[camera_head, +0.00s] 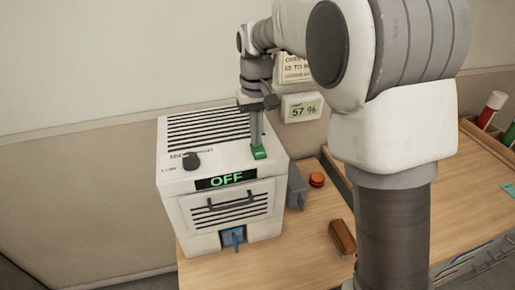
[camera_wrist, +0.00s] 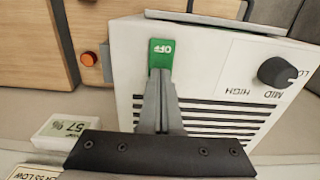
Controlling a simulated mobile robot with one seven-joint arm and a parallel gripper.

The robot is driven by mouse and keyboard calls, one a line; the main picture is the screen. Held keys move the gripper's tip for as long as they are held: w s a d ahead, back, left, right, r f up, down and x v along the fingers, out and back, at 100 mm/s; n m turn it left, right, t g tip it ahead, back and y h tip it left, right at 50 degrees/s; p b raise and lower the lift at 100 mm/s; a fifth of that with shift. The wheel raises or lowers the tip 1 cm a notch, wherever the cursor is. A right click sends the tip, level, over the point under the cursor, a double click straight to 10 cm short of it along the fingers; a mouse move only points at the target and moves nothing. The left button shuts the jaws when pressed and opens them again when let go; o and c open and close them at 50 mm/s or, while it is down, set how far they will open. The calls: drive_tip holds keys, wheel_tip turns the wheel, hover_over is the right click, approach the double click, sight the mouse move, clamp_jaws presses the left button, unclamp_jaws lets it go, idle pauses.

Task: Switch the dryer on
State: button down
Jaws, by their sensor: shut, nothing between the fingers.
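The dryer (camera_head: 175,212) is a white box on the wooden table, with dark slots on its top and front. Its display (camera_head: 226,180) reads OFF in green. A green switch (camera_head: 259,152) sits on its top near the right edge; in the wrist view the switch (camera_wrist: 161,53) is marked OFF. My gripper (camera_head: 256,142) points down at the switch with its fingers together and empty. In the wrist view the fingertips (camera_wrist: 160,74) are at the switch's near edge; I cannot tell whether they touch it. A black knob (camera_head: 191,161) marked LOW, MID, HIGH is on the top.
A humidity display (camera_head: 302,107) reading 57 % is on the wall behind. Right of the dryer are a grey box (camera_head: 297,187), an orange-red button (camera_head: 317,180) and a brown block (camera_head: 342,237). The table front (camera_head: 290,262) is clear.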

drive_tip(key=shift+f, duration=0.2)
drive_tip(key=shift+r, duration=0.1)
drive_tip(key=shift+r+p, duration=3)
drive_tip(key=shift+r, duration=0.45)
drive_tip(key=s+d+r+m+t, duration=0.1)
drive_tip(key=s+d+r+t, duration=0.2)
drive_tip(key=s+d+r, duration=0.65)
drive_tip(key=s+d+f+m+t, duration=0.1)
drive_tip(key=s+d, duration=0.1)
drive_tip(key=s, duration=0.5)
drive_tip(key=s+d+f+m+t, duration=0.1)
drive_tip(key=s+d+f, duration=0.1)
drive_tip(key=s, duration=0.6)
drive_tip(key=shift+s+d+f+t, duration=0.25)
drive_tip(key=shift+d+f+t, duration=0.05)
drive_tip(key=shift+d, duration=0.1)
